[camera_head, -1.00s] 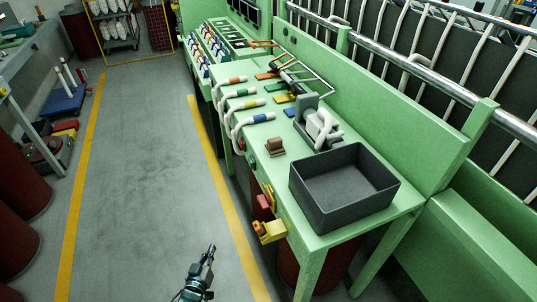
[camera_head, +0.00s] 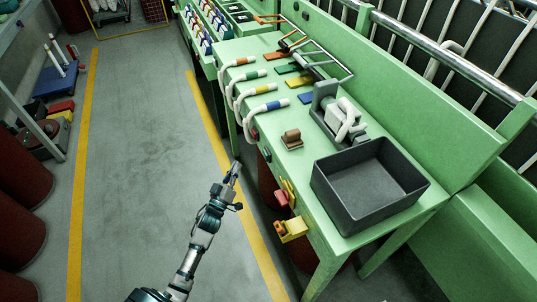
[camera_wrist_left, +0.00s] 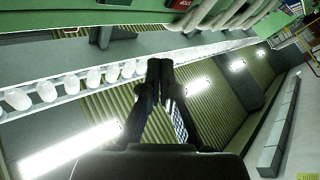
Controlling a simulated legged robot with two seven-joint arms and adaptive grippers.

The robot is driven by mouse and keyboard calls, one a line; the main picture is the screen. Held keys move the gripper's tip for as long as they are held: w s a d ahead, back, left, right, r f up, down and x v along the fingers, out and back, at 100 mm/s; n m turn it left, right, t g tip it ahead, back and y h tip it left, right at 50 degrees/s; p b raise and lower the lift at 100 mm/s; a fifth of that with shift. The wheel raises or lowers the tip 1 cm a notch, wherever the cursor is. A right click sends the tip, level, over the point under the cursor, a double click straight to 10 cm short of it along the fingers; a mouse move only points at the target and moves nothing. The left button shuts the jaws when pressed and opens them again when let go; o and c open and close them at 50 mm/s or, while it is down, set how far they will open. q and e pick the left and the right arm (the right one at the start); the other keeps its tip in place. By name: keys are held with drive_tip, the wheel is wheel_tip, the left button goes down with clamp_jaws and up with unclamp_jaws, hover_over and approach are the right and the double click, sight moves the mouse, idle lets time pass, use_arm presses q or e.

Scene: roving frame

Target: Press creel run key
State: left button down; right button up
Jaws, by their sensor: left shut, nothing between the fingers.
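The green bench (camera_head: 322,212) has small controls along its front edge. A dark green round button (camera_head: 267,154) and a dark reddish one (camera_head: 254,134) sit near the hose ends. Nearer me are a red block (camera_head: 281,198) and a yellow box with an orange part (camera_head: 290,230). I cannot tell which is the creel run key. My left gripper (camera_head: 234,172) is shut and empty, in front of the bench edge, left of the dark green button and apart from it. In the left wrist view its closed fingers (camera_wrist_left: 160,68) point towards the overhead lights and racks. My right gripper is not in view.
A dark open tray (camera_head: 338,205), a small brown block (camera_head: 292,139) and a grey clamp with white loops (camera_head: 340,115) stand on the bench. White hoses with coloured bands (camera_head: 236,98) hang over its edge. The grey aisle floor (camera_head: 130,150) is clear.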

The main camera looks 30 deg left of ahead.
sight(266, 155)
use_arm(q)
drive_tip(key=w+d+b, duration=0.2)
drive_tip(key=w+d, duration=0.3)
drive_tip(key=w, duration=0.2)
drive_tip(key=shift+w, duration=0.15)
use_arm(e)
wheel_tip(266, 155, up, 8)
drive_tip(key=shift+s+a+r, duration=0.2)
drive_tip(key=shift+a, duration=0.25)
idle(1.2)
